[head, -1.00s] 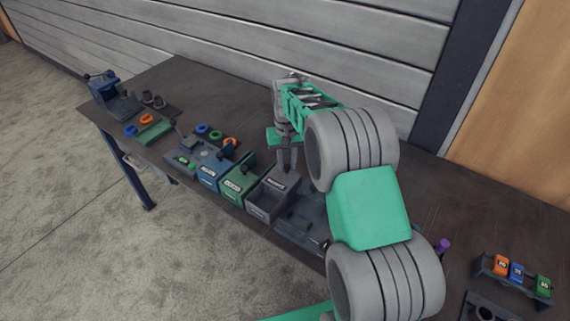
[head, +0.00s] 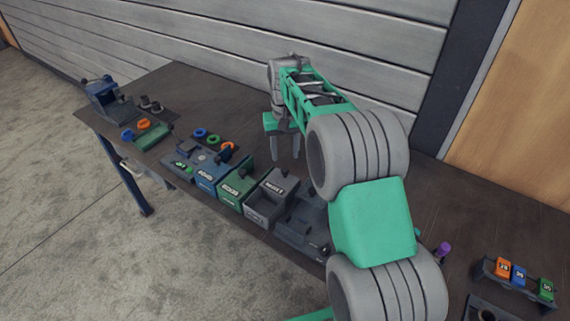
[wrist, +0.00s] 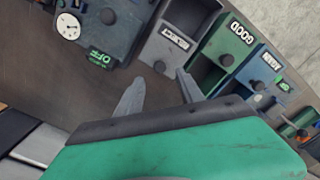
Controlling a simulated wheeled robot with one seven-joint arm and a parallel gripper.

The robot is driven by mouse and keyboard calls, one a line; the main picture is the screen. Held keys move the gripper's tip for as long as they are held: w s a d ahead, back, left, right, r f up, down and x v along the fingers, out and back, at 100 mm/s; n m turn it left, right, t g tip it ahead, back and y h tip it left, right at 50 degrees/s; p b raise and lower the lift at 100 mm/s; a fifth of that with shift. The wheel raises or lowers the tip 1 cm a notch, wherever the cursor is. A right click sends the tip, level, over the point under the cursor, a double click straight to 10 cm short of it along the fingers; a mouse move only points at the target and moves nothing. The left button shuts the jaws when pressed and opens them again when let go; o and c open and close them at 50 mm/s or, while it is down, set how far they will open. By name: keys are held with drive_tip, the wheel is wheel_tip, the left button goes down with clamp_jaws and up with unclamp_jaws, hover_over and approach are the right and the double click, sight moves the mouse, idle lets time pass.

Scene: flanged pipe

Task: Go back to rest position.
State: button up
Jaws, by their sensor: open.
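My gripper (head: 285,150) hangs at the end of my green and grey arm, above the table (head: 185,85) and behind the bins. Its two fingers point down and stand apart with nothing between them. In the wrist view my gripper (wrist: 158,88) also shows both grey fingers spread and empty. Beyond the fingertips lie the grey REJECT bin (wrist: 163,45) and the green GOOD bin (wrist: 222,50). The fingers look clear of both bins.
The blue AGAIN bin (head: 207,177) stands left of the green bin. Colored rings lie behind it. A blue device (head: 103,95) stands at the far left. A dial gauge (wrist: 68,27) shows in the wrist view. A labelled block rack (head: 515,285) is at right.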

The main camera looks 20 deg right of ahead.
drive_tip(key=shift+r, duration=0.85)
drive_tip(key=shift+s+r, duration=0.15)
drive_tip(key=shift+r, duration=0.1)
drive_tip(key=s+a+r+t, duration=0.2)
drive_tip(key=s+r, duration=0.3)
drive_tip(key=s, duration=0.5)
drive_tip(key=s+f+n+t, duration=0.1)
drive_tip(key=s+f+t, duration=0.1)
drive_tip(key=s, duration=1.1)
drive_tip(key=shift+s+a+f, duration=0.3)
drive_tip(key=shift+s+f, duration=0.1)
drive_tip(key=shift+f, duration=0.05)
